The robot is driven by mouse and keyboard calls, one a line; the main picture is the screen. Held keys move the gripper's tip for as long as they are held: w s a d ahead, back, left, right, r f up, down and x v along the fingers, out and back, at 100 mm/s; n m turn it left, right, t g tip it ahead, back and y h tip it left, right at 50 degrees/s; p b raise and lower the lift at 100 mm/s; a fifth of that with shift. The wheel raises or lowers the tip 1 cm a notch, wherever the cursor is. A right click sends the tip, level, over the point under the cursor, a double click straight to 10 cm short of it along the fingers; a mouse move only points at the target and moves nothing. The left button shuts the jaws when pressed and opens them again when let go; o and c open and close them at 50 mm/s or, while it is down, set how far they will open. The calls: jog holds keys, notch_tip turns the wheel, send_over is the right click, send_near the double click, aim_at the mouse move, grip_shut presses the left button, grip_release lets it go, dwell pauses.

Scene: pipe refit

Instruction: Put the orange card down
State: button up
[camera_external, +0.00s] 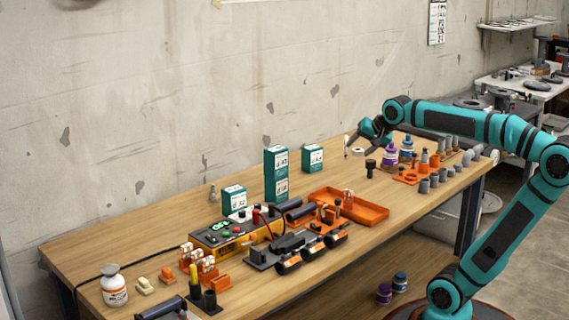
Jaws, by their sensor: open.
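I cannot make out an orange card for certain in this view. My gripper (354,146) is at the end of the teal arm, above the back right part of the wooden table (150,238). It is open, and I see no card between its fingers, though they are small and dark here. A small white ring-shaped thing (358,152) shows just below the gripper. A flat orange piece with holes (406,179) lies to the right of the gripper, among grey cylinders; whether it is the card I cannot tell.
An orange tray (372,212) sits at the front middle. Teal boxes (276,163) stand behind it. A yellow control box (215,238) with cables, black pipes and orange clamps crowd the left front. Purple and blue bottles (390,155) stand near the gripper. The table's back left is clear.

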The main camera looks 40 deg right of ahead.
jog(key=s+r+n+t, duration=0.9)
jog(key=s, duration=0.1)
jog(key=shift+d, duration=0.2)
